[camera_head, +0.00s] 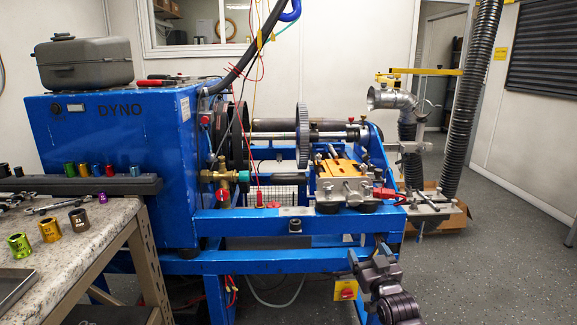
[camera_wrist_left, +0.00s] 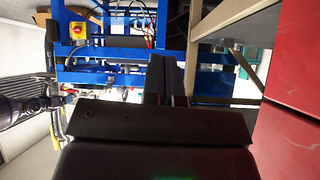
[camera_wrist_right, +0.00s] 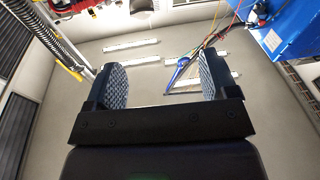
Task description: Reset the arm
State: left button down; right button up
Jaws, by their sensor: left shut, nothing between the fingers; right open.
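My right arm shows at the bottom right in the head view, in front of the blue dyno frame (camera_head: 300,222). Its gripper (camera_wrist_right: 158,82) is open in the right wrist view, with two textured pads apart and nothing between them. My left gripper (camera_wrist_left: 168,78) is shut and empty in the left wrist view, pointing toward the blue frame bars (camera_wrist_left: 115,48). The left gripper is out of the head view. Neither gripper visibly touches anything.
A stone-topped bench (camera_head: 95,228) with several coloured sockets stands at the left. A grey case (camera_head: 84,62) sits on the blue DYNO cabinet (camera_head: 110,135). A red cabinet (camera_wrist_left: 290,120) is at the right in the left wrist view. Floor (camera_head: 490,260) is clear at the right.

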pick_arm(q)
notch_tip(320, 180, up, 7)
jog(key=t+p, duration=0.1)
jog(key=p, duration=0.6)
pick_arm(e)
jog(key=s+d+f+g+h, duration=0.1)
jog(key=s+f, duration=0.3)
jog(key=s, duration=1.2)
jog(key=s+d+f+m+g+h, duration=0.1)
jog(key=s+d+f+g, duration=0.2)
jog(key=s, duration=1.4)
jog(key=s+d+f+g+h, duration=0.1)
jog(key=s+d+f+g, duration=0.2)
jog(key=s, duration=1.4)
notch_tip(320, 180, down, 3)
jog(key=shift+f+m+g, duration=0.1)
jog(key=shift+m+g, duration=0.2)
jog(key=shift+g, duration=0.4)
